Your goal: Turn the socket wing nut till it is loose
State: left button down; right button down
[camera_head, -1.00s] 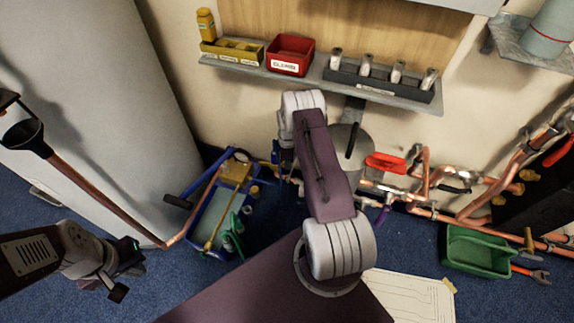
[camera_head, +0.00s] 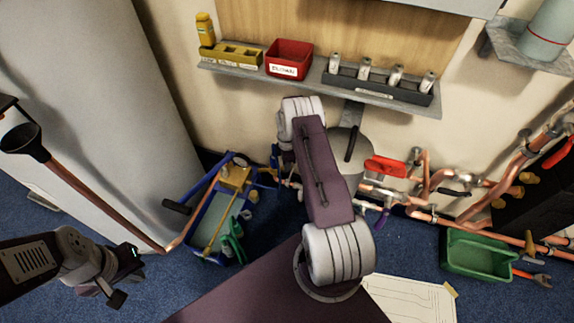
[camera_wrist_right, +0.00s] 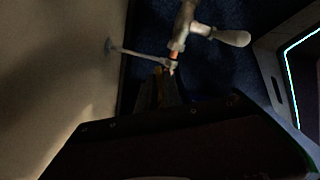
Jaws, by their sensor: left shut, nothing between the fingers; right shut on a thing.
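In the right wrist view, the fingers of my right gripper (camera_wrist_right: 166,88) reach up to a small pale fitting (camera_wrist_right: 172,66) below a short copper stub (camera_wrist_right: 174,55). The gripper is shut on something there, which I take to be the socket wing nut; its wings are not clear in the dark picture. A metal pipe with a pale rounded lever (camera_wrist_right: 232,38) is just above. In the head view my right arm hides this gripper and the nut. My left gripper (camera_head: 125,278) is shut and empty over the blue floor at the lower left, away from the pipework.
Copper pipes with a red-handled valve (camera_head: 385,166) run along the wall to the right. A blue tray (camera_head: 204,206) and a green bin (camera_head: 480,254) stand on the floor. A shelf (camera_head: 310,83) carries a red box (camera_head: 289,60). A thin rod (camera_wrist_right: 138,53) reaches from the wall near the fitting.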

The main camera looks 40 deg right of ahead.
jog(key=c, duration=1.5)
grip_release()
jog(key=shift+w+d, duration=0.15)
jog(key=shift+w, duration=0.05)
